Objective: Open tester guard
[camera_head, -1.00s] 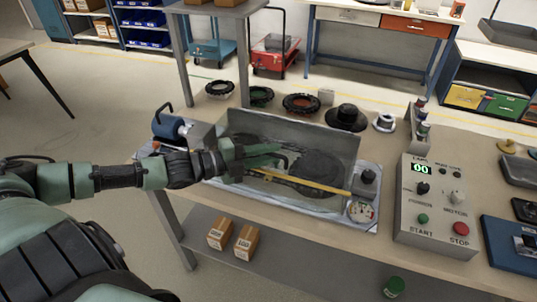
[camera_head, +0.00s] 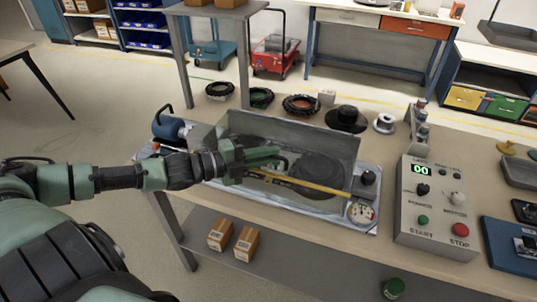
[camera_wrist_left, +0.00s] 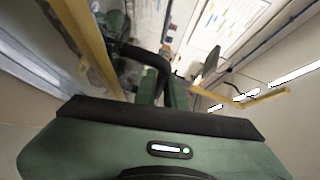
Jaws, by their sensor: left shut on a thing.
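The tester (camera_head: 365,211) stands on the bench with a round dial at its front right. Its guard (camera_head: 330,140) is a clear, greyish cover with a yellow bar (camera_head: 300,184) along its front. A dark round part (camera_head: 318,170) shows through it. My left gripper (camera_head: 276,161) is at the guard's left half, shut on a black curved guard handle (camera_wrist_left: 146,57), which shows between the fingers in the left wrist view. The fingertips are partly hidden there. The yellow bar also shows in the left wrist view (camera_wrist_left: 84,38). My right gripper is not in view.
A control box (camera_head: 436,205) with a green display, knobs and START and STOP buttons stands right of the tester. A blue motor-like part (camera_head: 170,127) is at the left. Several rings and spools lie behind. Two small boxes (camera_head: 234,239) sit on the lower shelf.

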